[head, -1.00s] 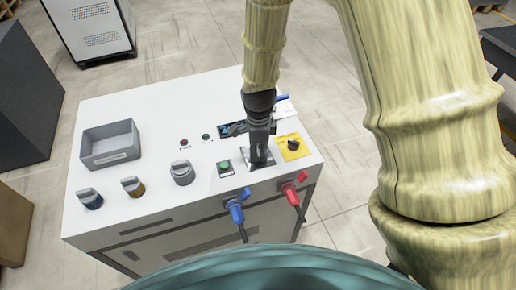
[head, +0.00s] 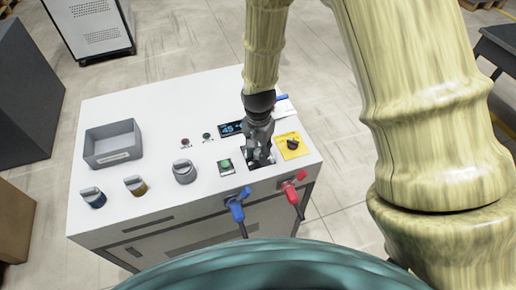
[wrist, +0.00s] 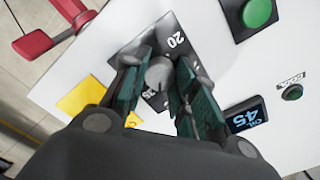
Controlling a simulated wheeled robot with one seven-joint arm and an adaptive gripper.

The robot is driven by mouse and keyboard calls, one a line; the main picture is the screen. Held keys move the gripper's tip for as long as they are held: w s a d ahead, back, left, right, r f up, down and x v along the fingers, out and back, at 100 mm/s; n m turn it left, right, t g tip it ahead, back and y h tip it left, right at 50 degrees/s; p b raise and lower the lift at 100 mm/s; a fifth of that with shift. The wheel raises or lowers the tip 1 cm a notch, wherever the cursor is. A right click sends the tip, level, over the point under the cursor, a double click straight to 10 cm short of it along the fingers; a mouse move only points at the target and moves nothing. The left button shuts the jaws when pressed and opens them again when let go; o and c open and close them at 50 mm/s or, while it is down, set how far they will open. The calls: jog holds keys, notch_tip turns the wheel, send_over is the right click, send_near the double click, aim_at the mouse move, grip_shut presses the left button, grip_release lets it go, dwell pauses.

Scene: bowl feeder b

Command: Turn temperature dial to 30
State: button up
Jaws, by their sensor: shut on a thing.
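The temperature dial (wrist: 158,74) is a grey round knob on a dark plate (wrist: 178,42) with white numbers; "20" shows at the plate's upper edge, and another number beside the knob is partly covered. My gripper (wrist: 160,85) is shut on the dial, one finger on each side of it. In the head view my gripper (head: 258,150) points down onto the dark plate (head: 269,156) and hides the dial. A small display (wrist: 245,118) with blue characters appears to read 45; it also shows in the head view (head: 231,129). The dial's pointer is not clear.
A green button (head: 225,164) lies left of the plate and a yellow plate with a black switch (head: 292,144) right of it. Blue (head: 237,208) and red (head: 291,193) handles stick out at the front edge. Grey knobs and a grey bin (head: 112,145) stand further left.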

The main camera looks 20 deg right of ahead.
aim_at(258, 152)
jog(key=n, duration=0.7)
jog(key=shift+w+p, duration=0.1)
jog(key=shift+p, duration=0.2)
dwell(0.4)
jog(key=o, duration=1)
jog(key=shift+o, duration=0.2)
notch_tip(258, 152, up, 12)
dwell(0.5)
